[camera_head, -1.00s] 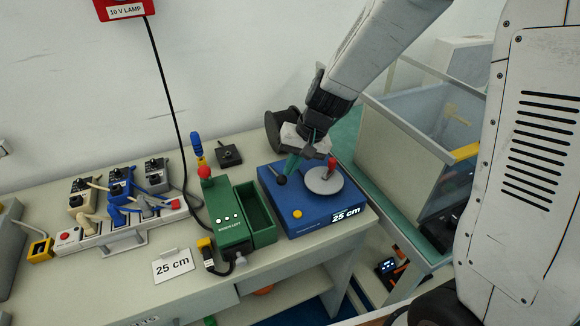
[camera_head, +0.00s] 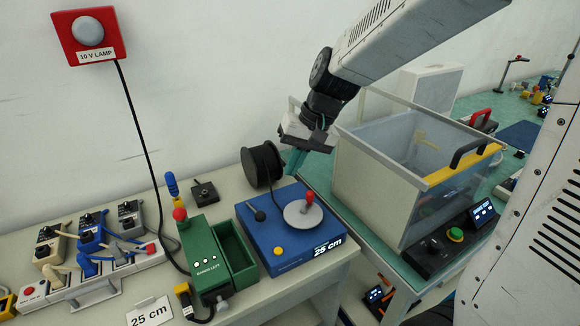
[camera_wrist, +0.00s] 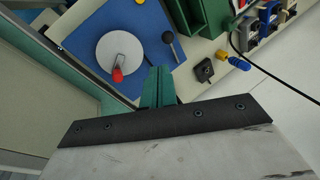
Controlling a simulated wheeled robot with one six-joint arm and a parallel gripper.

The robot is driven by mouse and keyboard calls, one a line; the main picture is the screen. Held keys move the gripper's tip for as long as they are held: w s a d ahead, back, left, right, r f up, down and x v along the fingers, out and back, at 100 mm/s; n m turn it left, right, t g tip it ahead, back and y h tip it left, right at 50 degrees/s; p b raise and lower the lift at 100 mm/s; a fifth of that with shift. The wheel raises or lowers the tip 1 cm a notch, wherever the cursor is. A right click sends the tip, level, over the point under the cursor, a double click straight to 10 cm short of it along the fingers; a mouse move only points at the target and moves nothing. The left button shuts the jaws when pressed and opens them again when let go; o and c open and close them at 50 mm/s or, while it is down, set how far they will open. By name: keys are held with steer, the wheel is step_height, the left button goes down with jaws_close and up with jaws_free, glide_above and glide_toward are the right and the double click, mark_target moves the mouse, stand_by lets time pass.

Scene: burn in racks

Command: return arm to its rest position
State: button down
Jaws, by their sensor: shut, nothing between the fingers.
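My gripper (camera_head: 294,160) hangs from my arm at the upper middle of the head view, above the back right corner of the blue box (camera_head: 268,238) marked 25 cm. Its green fingers are together and empty; they also show in the wrist view (camera_wrist: 158,88). The fingers are apart from the box, its grey disc (camera_head: 302,214) with red knob, and its black-knobbed lever (camera_head: 257,214). A black spool (camera_head: 262,164) stands behind the box, just left of my gripper.
A clear-walled bin (camera_head: 375,180) with a yellow edge stands right of the gripper. A green box with an open tray (camera_head: 235,252), a power strip with plugs (camera_head: 95,285) and a red lamp (camera_head: 88,36) are at left. Open air lies above the table.

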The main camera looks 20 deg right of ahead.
steer(key=s+d+r+n+h, duration=0.1)
steer(key=s+d+r+h, duration=0.1)
steer(key=s, duration=0.9)
steer(key=s+d+r+h, duration=0.2)
steer(key=s+d+r, duration=0.1)
steer(key=s, duration=0.9)
steer(key=shift+d+r+n, duration=0.3)
steer(key=shift+d+n, duration=0.1)
steer(key=shift+d, duration=0.35)
